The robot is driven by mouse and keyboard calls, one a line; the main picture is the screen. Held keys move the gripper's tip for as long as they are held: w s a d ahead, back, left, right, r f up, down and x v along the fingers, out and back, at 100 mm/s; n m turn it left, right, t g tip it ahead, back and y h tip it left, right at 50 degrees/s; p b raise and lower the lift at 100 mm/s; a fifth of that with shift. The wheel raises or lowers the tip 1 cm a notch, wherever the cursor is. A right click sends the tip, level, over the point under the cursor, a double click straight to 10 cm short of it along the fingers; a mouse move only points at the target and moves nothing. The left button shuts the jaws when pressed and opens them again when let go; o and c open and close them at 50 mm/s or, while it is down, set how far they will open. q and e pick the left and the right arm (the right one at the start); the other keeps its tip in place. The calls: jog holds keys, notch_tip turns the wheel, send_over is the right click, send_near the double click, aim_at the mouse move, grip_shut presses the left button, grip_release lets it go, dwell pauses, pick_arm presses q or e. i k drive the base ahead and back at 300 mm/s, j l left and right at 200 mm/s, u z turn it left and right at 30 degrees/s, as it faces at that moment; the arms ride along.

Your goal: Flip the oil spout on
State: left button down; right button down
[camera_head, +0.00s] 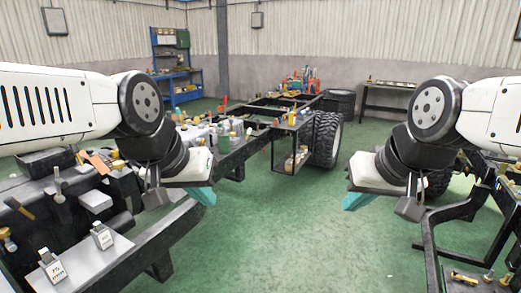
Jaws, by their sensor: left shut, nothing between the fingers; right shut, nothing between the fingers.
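My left gripper (203,195) is shut and empty, with its teal fingertips beside the near end of the left chassis frame (160,236). My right gripper (356,201) is shut and empty, its teal fingertips over the green floor at the right of the middle. I cannot tell which of the small fittings is the oil spout. Several small metal and brass fittings sit on the left chassis, among them two silver pieces with tags (102,236) on a grey plate. My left arm hides part of that chassis.
A long chassis with a large black tyre (326,139) stands behind the grippers. Another dark frame (431,240) stands at the right. A blue shelf rack (178,88) and a dark table (388,89) are at the back walls. Green floor (290,235) is clear between the frames.

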aim_at(219, 125)
jog(key=i+j+u, duration=0.2)
jog(key=i, duration=0.65)
jog(key=i+j+u, duration=0.25)
jog(key=i, duration=0.6)
jog(key=i+j+z, duration=0.15)
jog(key=i, duration=0.2)
